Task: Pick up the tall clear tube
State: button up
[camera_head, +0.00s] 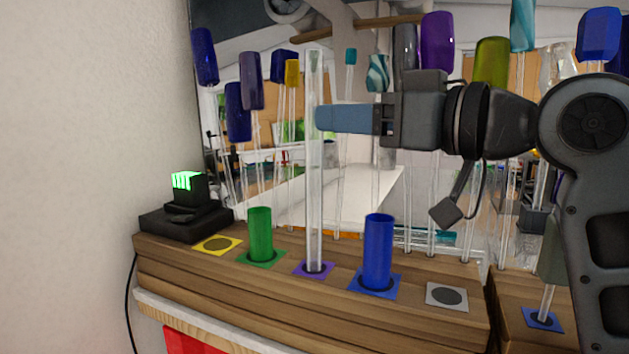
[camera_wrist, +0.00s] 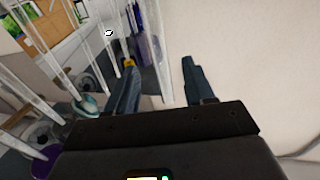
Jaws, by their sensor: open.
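The tall clear tube (camera_head: 314,190) stands upright on a purple square on the wooden ledge. My gripper (camera_head: 322,118) reaches in from the right at the tube's upper half, with its blue fingertips at the tube's side. In the wrist view the open fingers (camera_wrist: 158,64) are spread, and a clear tube (camera_wrist: 154,50) shows between them. I cannot tell whether either finger touches it.
A green cylinder (camera_head: 260,236) stands left of the tube and a blue cylinder (camera_head: 378,252) right of it, both on the wooden ledge (camera_head: 250,288). A black device (camera_head: 187,215) sits at the left end. Several colour-topped rods stand behind.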

jog(key=p, duration=0.2)
send_over(314, 187)
jog(key=w, duration=0.1)
jog(key=shift+w+f, duration=0.1)
jog(key=shift+f, duration=0.3)
grip_shut()
